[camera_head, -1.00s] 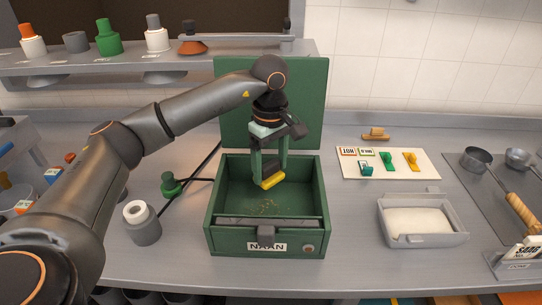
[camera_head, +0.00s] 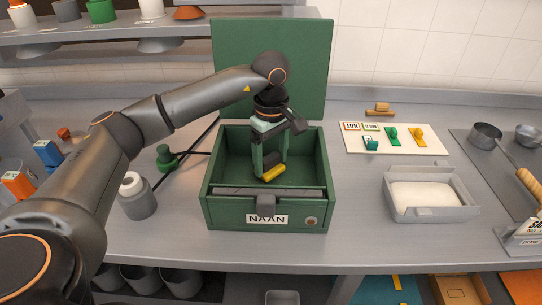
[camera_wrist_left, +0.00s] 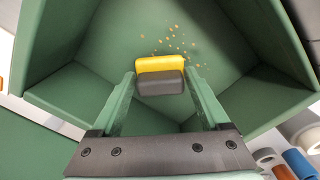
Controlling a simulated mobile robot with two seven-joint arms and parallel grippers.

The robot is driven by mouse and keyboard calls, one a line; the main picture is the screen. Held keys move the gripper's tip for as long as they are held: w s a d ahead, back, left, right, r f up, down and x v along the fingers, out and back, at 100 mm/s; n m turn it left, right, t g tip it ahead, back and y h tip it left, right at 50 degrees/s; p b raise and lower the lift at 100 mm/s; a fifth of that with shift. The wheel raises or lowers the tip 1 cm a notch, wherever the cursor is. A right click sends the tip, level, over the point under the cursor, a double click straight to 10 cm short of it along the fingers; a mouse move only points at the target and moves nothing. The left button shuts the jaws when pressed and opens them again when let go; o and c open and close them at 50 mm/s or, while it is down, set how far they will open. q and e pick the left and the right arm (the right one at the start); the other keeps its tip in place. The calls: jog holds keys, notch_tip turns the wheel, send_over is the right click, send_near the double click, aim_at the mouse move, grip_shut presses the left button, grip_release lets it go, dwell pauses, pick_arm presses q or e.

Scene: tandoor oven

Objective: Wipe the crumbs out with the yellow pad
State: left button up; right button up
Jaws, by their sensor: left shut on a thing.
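The yellow pad (camera_head: 273,173) has a dark grey back, and my left gripper (camera_head: 270,162) is shut on it inside the green box marked NAAN (camera_head: 213,190). In the left wrist view the yellow pad (camera_wrist_left: 160,64) lies between the fingertips of my left gripper (camera_wrist_left: 160,85), its yellow side toward the crumbs. The crumbs (camera_wrist_left: 178,42) are small orange-brown bits scattered on the box floor just beyond the pad. In the head view the front wall and the pad hide them. I cannot tell whether the pad touches the floor. My right gripper is not in view.
The box's green lid (camera_head: 270,65) stands open behind it. A white-filled grey tray (camera_head: 430,194) and a board with coloured pieces (camera_head: 395,139) lie to the right. A grey jar (camera_head: 138,198) and a green knobbed thing (camera_head: 166,157) stand to the left.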

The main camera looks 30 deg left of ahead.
pick_arm(q)
jog(key=shift+f, duration=0.15)
dwell(0.6)
jog(key=shift+f+b, duration=0.5)
jog(key=shift+f, duration=0.05)
jog(key=shift+r, duration=0.1)
jog(key=shift+s+a+r, duration=0.1)
jog(key=shift+s+a, duration=0.6)
jog(key=shift+a, duration=0.35)
